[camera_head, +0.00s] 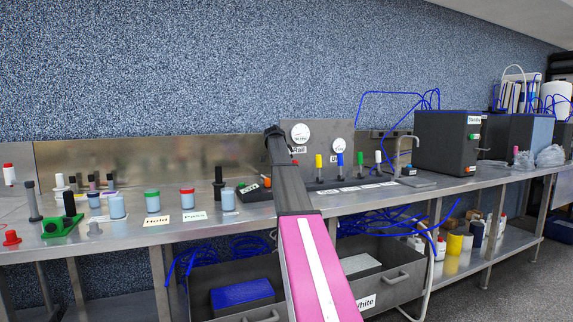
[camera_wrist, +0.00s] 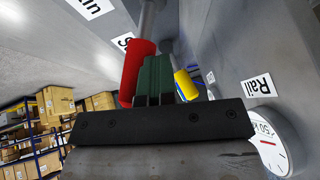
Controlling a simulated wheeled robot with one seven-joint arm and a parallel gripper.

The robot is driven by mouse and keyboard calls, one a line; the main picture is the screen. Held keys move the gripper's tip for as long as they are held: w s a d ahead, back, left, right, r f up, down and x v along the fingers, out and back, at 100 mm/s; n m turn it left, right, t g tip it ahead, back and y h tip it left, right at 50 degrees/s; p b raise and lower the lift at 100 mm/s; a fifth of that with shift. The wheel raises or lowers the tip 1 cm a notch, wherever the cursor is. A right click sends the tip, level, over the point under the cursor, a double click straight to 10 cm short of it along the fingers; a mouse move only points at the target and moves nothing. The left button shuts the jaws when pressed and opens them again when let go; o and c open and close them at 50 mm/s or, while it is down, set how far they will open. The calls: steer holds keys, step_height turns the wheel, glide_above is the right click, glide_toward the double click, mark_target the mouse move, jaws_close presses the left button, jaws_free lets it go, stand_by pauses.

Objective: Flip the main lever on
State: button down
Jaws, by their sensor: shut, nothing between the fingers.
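A row of levers with coloured handles stands on the bench. In the head view I see a red handle (camera_head: 295,162) partly behind my arm, then yellow (camera_head: 319,160), blue (camera_head: 340,159), green (camera_head: 360,158) and white (camera_head: 378,157) ones. In the wrist view my gripper (camera_wrist: 153,80) has dark green fingers, shut and empty. The red handle (camera_wrist: 137,72) is close beside them, and contact cannot be judged. A yellow handle (camera_wrist: 186,84) is on their other side. A cut-off label ending in "in" (camera_wrist: 90,6) shows at the top. The main lever's identity is not clear.
A gauge (camera_head: 300,133) labelled "Rail" and a second gauge (camera_head: 340,146) are on the back panel. A tap (camera_head: 400,150) and a grey box (camera_head: 446,142) stand to the right. Blue-topped pots (camera_head: 117,207) and a green-based stand (camera_head: 64,224) are on the left.

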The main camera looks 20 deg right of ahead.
steer(key=s, duration=0.1)
steer(key=s+t, duration=0.1)
steer(key=shift+s+f, duration=0.3)
steer(key=shift+f, duration=0.1)
steer(key=shift+s+f, duration=0.1)
steer(key=shift+s, duration=0.1)
steer(key=shift+w+d, duration=0.1)
